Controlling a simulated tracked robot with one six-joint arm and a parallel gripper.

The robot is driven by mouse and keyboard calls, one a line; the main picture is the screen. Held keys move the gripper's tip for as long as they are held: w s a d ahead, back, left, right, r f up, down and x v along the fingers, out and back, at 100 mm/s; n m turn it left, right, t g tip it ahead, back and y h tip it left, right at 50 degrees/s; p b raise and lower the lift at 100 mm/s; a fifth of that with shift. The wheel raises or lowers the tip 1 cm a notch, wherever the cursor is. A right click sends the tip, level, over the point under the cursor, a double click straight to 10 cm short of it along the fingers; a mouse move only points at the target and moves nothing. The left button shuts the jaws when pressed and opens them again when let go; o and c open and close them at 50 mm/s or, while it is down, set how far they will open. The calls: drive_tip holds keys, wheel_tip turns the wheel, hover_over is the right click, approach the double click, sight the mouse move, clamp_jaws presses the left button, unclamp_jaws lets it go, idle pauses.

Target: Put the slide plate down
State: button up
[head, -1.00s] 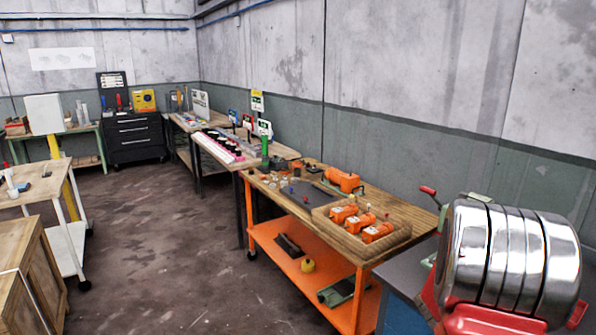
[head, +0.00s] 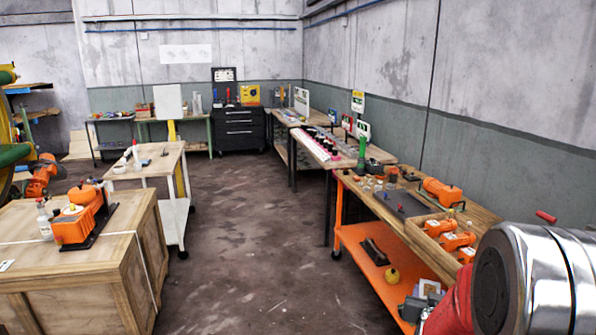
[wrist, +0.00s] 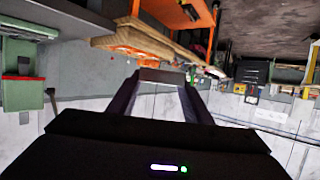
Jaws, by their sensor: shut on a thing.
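My gripper (wrist: 162,84) shows in the wrist view with its two dark fingers apart, shut on a flat grey piece, which looks like the slide plate (wrist: 163,75). The plate spans the gap between the fingertips and is held in the air. Its far side and any detail on it are hidden or too small to tell. The wrist picture appears upside down, with the floor at the top. Neither the gripper nor the plate shows in the head view.
An orange-framed workbench (head: 375,255) stands at right, with a dark mat (head: 402,203) and several orange units on top. A wooden crate (head: 75,275) at left carries an orange machine (head: 80,220). A white-legged table (head: 150,165) stands behind it. The floor (head: 250,260) between is clear.

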drive_tip(key=w+a+n+t+y, duration=0.1)
drive_tip(key=a+n+y, duration=0.2)
drive_tip(key=a, duration=0.9)
drive_tip(key=w+a+n+y, duration=0.2)
drive_tip(key=a+y, duration=0.1)
drive_tip(key=a, duration=1)
drive_tip(key=shift+w+a+r+n+t+y, duration=0.25)
drive_tip(key=shift+w+r+n+t+y, duration=0.05)
drive_tip(key=shift+r+n+t+y, duration=0.1)
drive_tip(key=s+d+m+g+h, duration=0.1)
drive_tip(key=s+d+m+h, duration=0.2)
drive_tip(key=d, duration=0.9)
drive_tip(key=s+d+m+g+h, duration=0.1)
drive_tip(key=s+d+m+h, duration=0.15)
drive_tip(key=d, duration=0.95)
drive_tip(key=s+d+m+g+h, duration=0.2)
drive_tip(key=d+m+h, duration=0.15)
drive_tip(key=d, duration=0.75)
drive_tip(key=s+d+m+g+h, duration=0.5)
drive_tip(key=s+d+m+g, duration=0.4)
drive_tip(key=s+d, duration=1.5)
drive_tip(key=shift+s+r+g, duration=0.15)
drive_tip(key=shift+r+g, duration=0.1)
drive_tip(key=shift+g, duration=0.45)
